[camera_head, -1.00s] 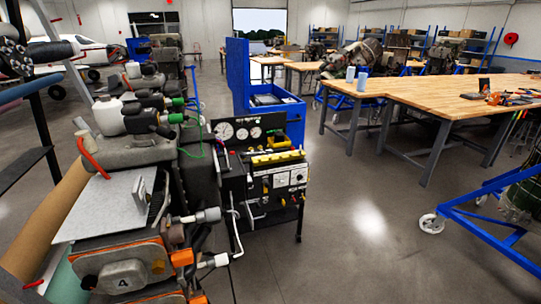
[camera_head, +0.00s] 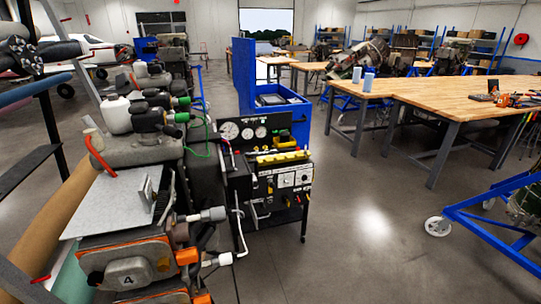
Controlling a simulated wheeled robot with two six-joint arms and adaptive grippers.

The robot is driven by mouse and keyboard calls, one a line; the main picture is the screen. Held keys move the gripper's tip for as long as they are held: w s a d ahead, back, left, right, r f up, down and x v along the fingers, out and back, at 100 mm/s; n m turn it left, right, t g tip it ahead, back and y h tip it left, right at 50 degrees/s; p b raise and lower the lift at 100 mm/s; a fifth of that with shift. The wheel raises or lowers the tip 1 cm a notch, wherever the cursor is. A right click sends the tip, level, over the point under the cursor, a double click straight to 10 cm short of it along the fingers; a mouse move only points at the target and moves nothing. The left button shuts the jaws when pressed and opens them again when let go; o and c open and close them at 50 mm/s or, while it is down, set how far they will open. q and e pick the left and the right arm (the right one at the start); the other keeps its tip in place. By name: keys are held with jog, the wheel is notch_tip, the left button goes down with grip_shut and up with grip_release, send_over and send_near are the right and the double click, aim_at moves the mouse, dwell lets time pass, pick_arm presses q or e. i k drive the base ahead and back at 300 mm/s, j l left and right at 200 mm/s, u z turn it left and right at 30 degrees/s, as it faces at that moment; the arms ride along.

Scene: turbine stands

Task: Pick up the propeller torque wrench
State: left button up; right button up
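I cannot make out a propeller torque wrench for sure in the head view. Small tools with orange and red parts (camera_head: 520,101) lie on the wooden workbench (camera_head: 450,98) at the right, too small to name. Neither of my grippers shows in the view.
An engine (camera_head: 130,270) fills the left foreground, with a grey plate (camera_head: 108,203) on top. A gauge cart (camera_head: 283,178) and a blue cabinet (camera_head: 282,125) stand beside it. A blue wheeled stand (camera_head: 500,215) is at the right. The floor (camera_head: 375,225) between is clear.

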aim_at(248, 154)
jog(key=k, duration=0.65)
jog(key=u, duration=1.7)
jog(key=i+l, duration=0.1)
jog(key=l, duration=0.45)
jog(key=i+l, duration=0.1)
jog(key=l, duration=0.5)
jog(key=i+l, duration=0.1)
jog(key=l, duration=0.45)
jog(key=i+l, duration=0.1)
jog(key=l, duration=0.45)
jog(key=i+l, duration=0.1)
jog(key=l, duration=0.45)
jog(key=i+l, duration=0.15)
jog(key=l, duration=0.45)
jog(key=i+l, duration=0.1)
jog(key=l, duration=0.45)
jog(key=i+l, duration=0.1)
jog(key=l, duration=0.45)
